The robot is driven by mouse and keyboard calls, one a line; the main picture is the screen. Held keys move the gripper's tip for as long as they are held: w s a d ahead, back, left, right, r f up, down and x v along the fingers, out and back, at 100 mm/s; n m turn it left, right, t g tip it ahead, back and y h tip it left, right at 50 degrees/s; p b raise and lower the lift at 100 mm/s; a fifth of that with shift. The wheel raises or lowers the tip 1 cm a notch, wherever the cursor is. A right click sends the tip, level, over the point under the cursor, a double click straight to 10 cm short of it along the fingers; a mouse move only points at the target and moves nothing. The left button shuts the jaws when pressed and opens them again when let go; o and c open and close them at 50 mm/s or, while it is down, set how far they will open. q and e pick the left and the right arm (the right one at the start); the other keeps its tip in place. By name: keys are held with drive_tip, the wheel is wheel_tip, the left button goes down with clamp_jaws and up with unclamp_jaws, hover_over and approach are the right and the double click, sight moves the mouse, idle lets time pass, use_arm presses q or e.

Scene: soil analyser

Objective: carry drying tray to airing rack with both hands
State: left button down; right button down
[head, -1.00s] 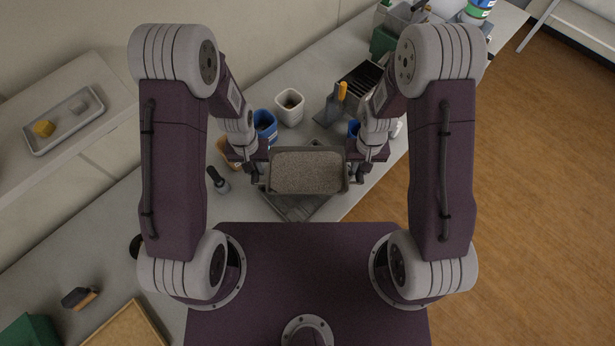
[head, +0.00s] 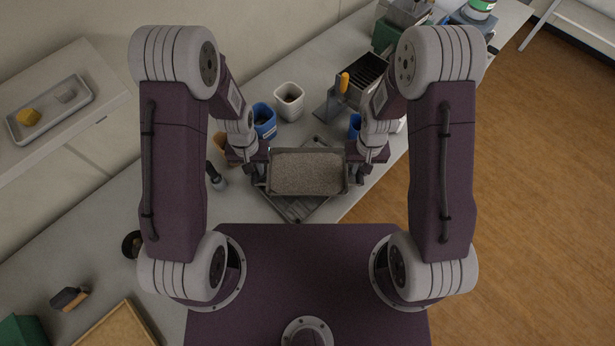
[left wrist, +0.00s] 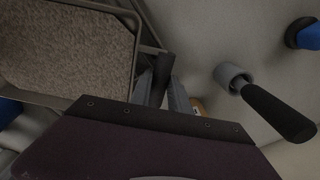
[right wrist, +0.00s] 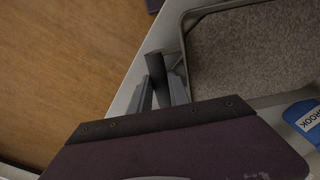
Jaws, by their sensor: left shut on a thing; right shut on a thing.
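The drying tray (head: 307,193) is a grey rectangular pan filled with brown granular soil, held level in front of my body. My left gripper (head: 261,177) is shut on its left end and my right gripper (head: 354,178) on its right end. The tray rim also shows in the left wrist view (left wrist: 133,55) and the right wrist view (right wrist: 188,55). A dark slatted frame (head: 296,210), seemingly the airing rack, lies on the bench below the tray, which hides much of it. I cannot tell whether they touch.
A dark-handled tool (head: 215,176) stands left of the tray. A blue cup (head: 264,122) and a white cup (head: 289,101) are behind it. A slotted dark box (head: 362,78) and a scoop with an orange handle (head: 344,83) stand behind right. The bench edge drops to wooden floor (head: 520,190).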

use_arm(q)
drive_tip(key=shift+f+b, duration=0.45)
drive_tip(key=shift+f, duration=0.2)
use_arm(e)
drive_tip(key=shift+f, duration=0.65)
use_arm(q)
drive_tip(key=c, duration=1.2)
unclamp_jaws()
drive_tip(key=shift+r, duration=0.1)
drive_tip(key=shift+c, duration=0.2)
use_arm(e)
drive_tip(key=c, duration=1.2)
unclamp_jaws()
drive_tip(key=shift+r, duration=0.1)
drive_tip(key=shift+c, duration=0.2)
use_arm(q)
drive_tip(key=shift+r, duration=0.1)
wheel_tip(320, 180, up, 12)
use_arm(e)
wheel_tip(320, 180, up, 12)
